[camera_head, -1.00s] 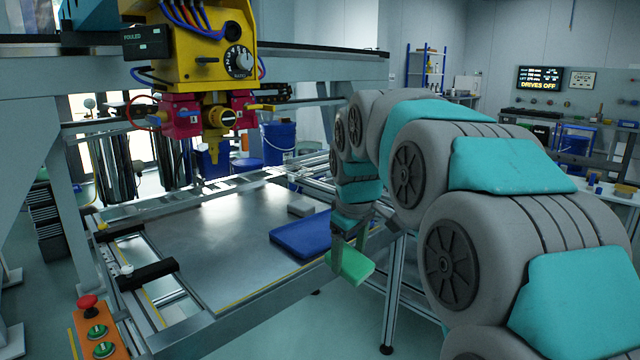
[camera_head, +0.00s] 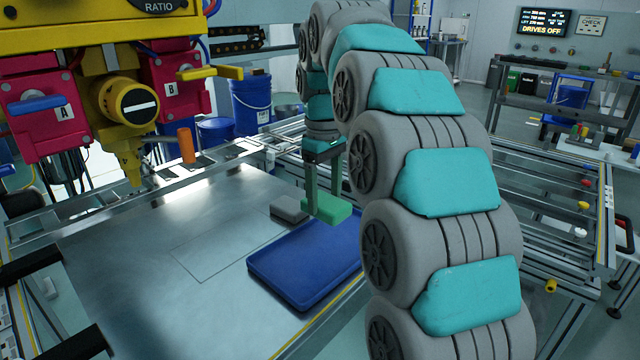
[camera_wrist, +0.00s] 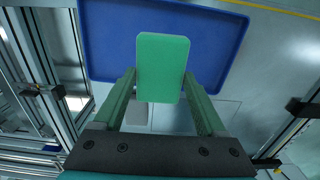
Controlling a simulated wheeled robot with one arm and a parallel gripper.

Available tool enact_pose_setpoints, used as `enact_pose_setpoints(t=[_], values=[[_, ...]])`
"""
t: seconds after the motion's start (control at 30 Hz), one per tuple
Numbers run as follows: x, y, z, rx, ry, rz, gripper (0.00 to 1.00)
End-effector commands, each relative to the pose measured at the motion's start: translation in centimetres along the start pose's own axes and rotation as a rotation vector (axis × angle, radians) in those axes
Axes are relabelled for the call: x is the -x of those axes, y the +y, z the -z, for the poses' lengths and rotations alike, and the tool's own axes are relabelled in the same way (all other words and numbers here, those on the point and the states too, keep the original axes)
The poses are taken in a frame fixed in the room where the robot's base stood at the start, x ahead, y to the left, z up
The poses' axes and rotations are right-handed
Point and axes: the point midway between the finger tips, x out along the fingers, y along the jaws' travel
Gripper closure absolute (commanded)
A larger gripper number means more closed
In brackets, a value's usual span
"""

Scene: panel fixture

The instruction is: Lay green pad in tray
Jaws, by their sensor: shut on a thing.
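The green pad (camera_head: 328,209) is held between the two fingers of my gripper (camera_head: 323,196). In the head view it appears at the far edge of the blue tray (camera_head: 290,285), beside a grey block. The wrist view shows the pad (camera_wrist: 162,60) between the fingertips of my gripper (camera_wrist: 160,82), partly overlapping the blue tray (camera_wrist: 106,45). The tray lies flat on the metal panel, and the part of it that shows is empty. My arm hides the tray's right end. How high the pad is above the tray is hard to tell.
A small grey block (camera_head: 289,208) lies on the metal panel (camera_head: 150,290) behind the tray. A yellow dispensing head (camera_head: 125,105) with a nozzle hangs over the panel's left side. A rail frame (camera_head: 545,215) stands at the right. The panel left of the tray is clear.

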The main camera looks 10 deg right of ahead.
Motion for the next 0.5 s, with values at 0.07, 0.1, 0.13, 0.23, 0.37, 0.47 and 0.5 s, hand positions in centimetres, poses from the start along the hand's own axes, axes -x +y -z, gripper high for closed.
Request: enact_pose_setpoints(t=[0.07,0.1,0.13,0.23,0.37,0.47,0.5], values=[[-0.3,0.0,-0.1,0.000,-0.002,0.001,0.71],[-0.5,0.0,-0.1,0.000,-0.003,0.002,0.71],[-0.6,-0.1,-0.1,0.000,-0.004,0.002,0.71],[-1.3,-0.1,-0.1,0.000,-0.005,0.003,0.71],[-2.3,0.0,0.0,-0.001,-0.001,0.001,0.71],[-3.5,0.0,0.0,-0.001,-0.003,0.002,0.71],[-3.8,0.0,-0.1,-0.001,-0.004,0.002,0.71]])
